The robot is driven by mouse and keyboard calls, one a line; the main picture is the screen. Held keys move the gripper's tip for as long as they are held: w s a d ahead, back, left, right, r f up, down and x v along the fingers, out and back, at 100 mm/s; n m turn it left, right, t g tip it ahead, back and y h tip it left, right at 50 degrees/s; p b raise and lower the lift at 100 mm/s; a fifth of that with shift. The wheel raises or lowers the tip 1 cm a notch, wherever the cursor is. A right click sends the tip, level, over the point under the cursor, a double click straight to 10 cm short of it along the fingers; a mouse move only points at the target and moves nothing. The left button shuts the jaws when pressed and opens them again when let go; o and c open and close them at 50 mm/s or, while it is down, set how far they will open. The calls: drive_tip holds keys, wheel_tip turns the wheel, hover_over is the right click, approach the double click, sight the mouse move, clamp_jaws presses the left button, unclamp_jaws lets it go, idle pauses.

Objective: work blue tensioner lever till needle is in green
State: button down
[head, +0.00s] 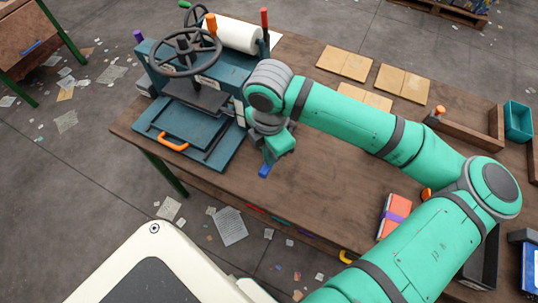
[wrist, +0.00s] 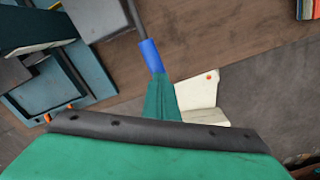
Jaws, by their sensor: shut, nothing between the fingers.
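The blue lever grip (wrist: 151,56) sits on the end of a grey rod (wrist: 137,15) in the wrist view. In the head view the blue grip (head: 265,171) shows just below my gripper (head: 279,150), beside the press machine (head: 222,75). My gripper also shows in the wrist view (wrist: 163,98), its green fingers shut and empty. Their tips are at the lower end of the blue grip; I cannot tell whether they touch it. The rod is mostly hidden by my arm in the head view. I cannot make out a gauge, needle or green zone in either view.
The machine has a dark handwheel (head: 186,52), a white roll (head: 240,35) and an orange tray handle (head: 173,143). Cardboard pieces (head: 345,62) lie at the back of the table (head: 325,195). A red book (head: 394,214) lies to the right. The table's front middle is clear.

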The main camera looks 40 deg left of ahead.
drive_tip(key=shift+s+r, duration=0.15)
drive_tip(key=shift+r, duration=4.15)
